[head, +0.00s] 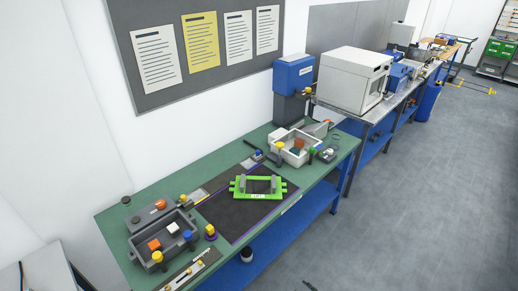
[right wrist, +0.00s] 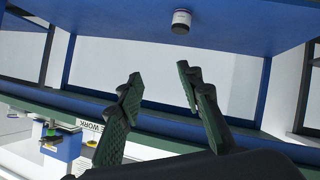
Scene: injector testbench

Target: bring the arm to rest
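My right gripper (right wrist: 159,75) shows in the right wrist view with its two green-padded fingers spread apart. Nothing is between them. It points toward the blue lower shelf (right wrist: 225,30) of the bench, where a white jar with a dark band (right wrist: 181,20) shows beyond the fingertips, apart from them. In the head view no gripper can be made out clearly; a small dark shape at the bottom edge is too cut off to identify. My left gripper is in neither view.
The green workbench (head: 118,238) holds a black mat with a bright green fixture (head: 258,187), a grey bin (head: 162,240) of parts, a pale bin (head: 295,147) and a blue machine (head: 293,75). A white box machine (head: 352,78) stands behind. Grey floor (head: 410,210) at right is clear.

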